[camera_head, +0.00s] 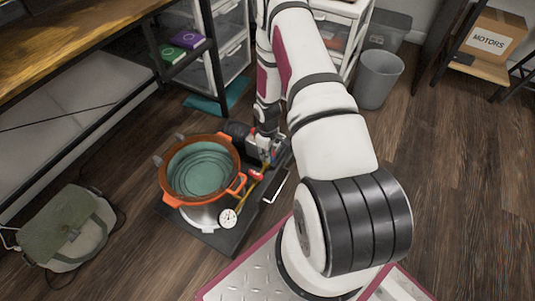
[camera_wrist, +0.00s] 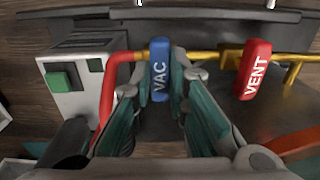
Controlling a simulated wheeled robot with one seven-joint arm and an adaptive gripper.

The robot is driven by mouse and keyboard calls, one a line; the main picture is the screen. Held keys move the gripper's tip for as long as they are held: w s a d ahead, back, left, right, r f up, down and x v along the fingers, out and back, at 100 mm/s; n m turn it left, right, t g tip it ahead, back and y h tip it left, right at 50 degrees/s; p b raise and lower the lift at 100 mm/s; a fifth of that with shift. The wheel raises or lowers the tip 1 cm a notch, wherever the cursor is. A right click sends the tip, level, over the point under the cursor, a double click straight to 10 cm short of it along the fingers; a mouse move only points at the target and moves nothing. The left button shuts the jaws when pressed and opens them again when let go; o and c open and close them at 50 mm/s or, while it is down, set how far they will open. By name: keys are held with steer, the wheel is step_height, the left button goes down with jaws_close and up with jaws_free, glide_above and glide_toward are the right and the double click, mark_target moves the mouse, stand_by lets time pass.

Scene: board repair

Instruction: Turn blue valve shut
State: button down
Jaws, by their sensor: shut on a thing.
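The blue valve handle marked VAC (camera_wrist: 159,72) sits on a brass pipe (camera_wrist: 210,57) in the wrist view. It points along the picture's vertical, across the pipe. My gripper (camera_wrist: 160,85) has its two teal-padded fingers on either side of the blue handle, shut on it. In the head view my gripper (camera_head: 266,143) is down at the pump stand, and the blue handle is hard to make out there. A red handle marked VENT (camera_wrist: 253,70) stands on the same pipe to the right, tilted and apart from my fingers.
A red hose (camera_wrist: 110,85) and a grey box with a green switch (camera_wrist: 62,80) are left of the blue handle. An orange-rimmed pot (camera_head: 203,169) and a gauge (camera_head: 228,218) stand close by. A green bag (camera_head: 65,228) lies on the floor.

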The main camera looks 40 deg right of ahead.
steer(key=c, duration=1.6)
jaws_free()
steer(key=shift+o, duration=0.2)
step_height(320, 180, up, 12)
